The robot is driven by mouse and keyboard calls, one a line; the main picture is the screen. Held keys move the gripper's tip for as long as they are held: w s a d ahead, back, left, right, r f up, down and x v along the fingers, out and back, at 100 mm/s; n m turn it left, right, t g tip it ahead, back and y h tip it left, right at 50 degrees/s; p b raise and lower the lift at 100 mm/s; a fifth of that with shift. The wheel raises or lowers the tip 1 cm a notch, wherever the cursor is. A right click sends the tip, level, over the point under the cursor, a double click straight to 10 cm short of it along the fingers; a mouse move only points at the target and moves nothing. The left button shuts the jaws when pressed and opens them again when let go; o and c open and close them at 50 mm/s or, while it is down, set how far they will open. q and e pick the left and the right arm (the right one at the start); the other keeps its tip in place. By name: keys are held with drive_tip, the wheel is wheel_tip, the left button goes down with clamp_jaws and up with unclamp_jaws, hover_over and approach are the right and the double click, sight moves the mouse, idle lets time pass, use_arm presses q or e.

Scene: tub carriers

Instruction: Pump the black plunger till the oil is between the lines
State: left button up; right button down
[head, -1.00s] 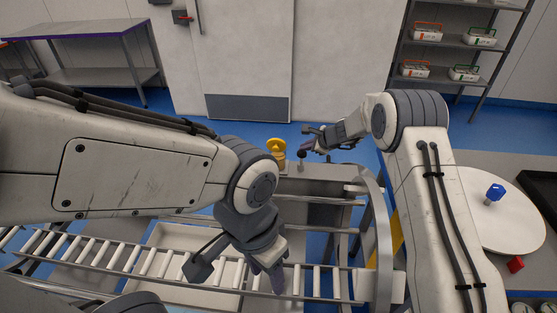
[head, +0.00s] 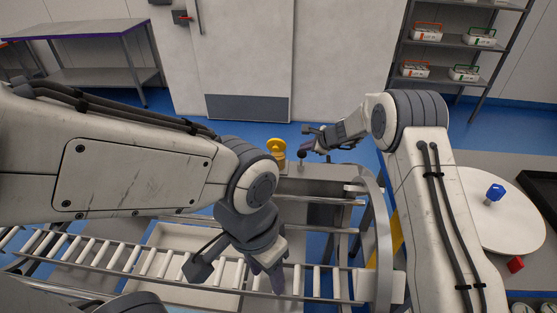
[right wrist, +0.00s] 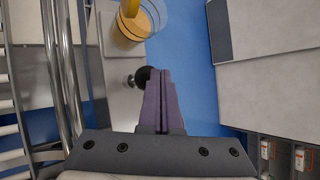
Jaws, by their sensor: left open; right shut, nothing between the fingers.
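The black plunger shows as a round black knob (right wrist: 141,75) on a short metallic stem in the right wrist view. In the head view the knob (head: 302,153) is small and dark. My right gripper (right wrist: 160,72) is shut and empty, its purple fingertips right at the knob and partly covering it; I cannot tell whether they touch. A round clear gauge with yellow oil (right wrist: 138,18) stands beside the plunger, and shows yellow in the head view (head: 276,148). Its lines and oil level are too unclear to read. My left gripper (head: 238,275) is open above the roller conveyor, away from the plunger.
A roller conveyor (head: 125,256) with metal rails runs across the front. A round white table (head: 500,222) with a blue item (head: 494,192) is at right. Shelves with tubs (head: 465,42) and a purple-edged bench (head: 80,30) stand behind. Blue floor is open beyond the plunger.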

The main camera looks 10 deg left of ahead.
sight(305, 154)
drive_tip(key=shift+f, duration=0.15)
drive_tip(key=shift+f+b, duration=0.35)
drive_tip(key=shift+b, duration=0.3)
drive_tip(key=shift+f+b, duration=0.85)
idle(0.9)
drive_tip(key=shift+r+p, duration=0.95)
drive_tip(key=shift+r, duration=0.45)
wheel_tip(305, 154, up, 6)
drive_tip(key=p, duration=0.4)
drive_tip(key=shift+p, duration=0.4)
